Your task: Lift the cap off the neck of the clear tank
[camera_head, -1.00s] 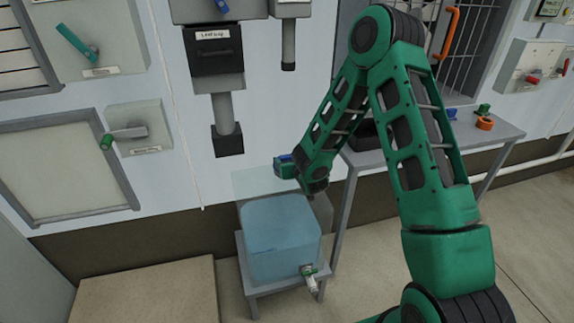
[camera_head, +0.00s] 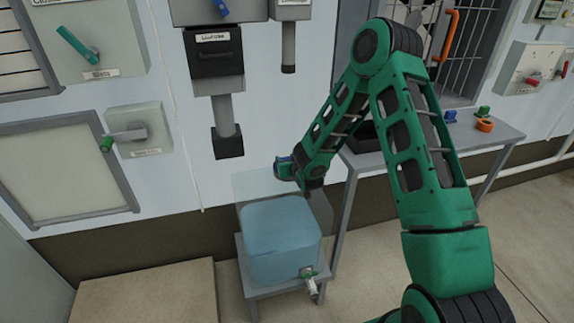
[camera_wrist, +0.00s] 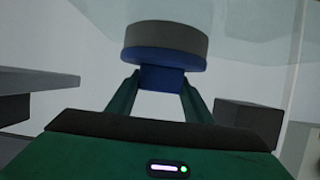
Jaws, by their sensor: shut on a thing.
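The clear tank (camera_head: 282,238) stands on a small grey stand in the head view, with bluish liquid inside and a tap low on its front. My gripper (camera_head: 284,163) is at the upper part of the tank, near its back. In the wrist view my gripper (camera_wrist: 162,80) has its two green fingers shut on the narrow blue part of the cap (camera_wrist: 164,68). A wide grey disc shows beyond the blue flange. The tank's neck is not clearly visible, so I cannot tell whether the cap still touches it.
A grey side table (camera_head: 490,138) with small coloured parts stands to the right of the tank. A grey pipe outlet (camera_head: 227,142) hangs from the wall unit behind, left of my gripper. A tan platform (camera_head: 150,292) lies on the floor at left.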

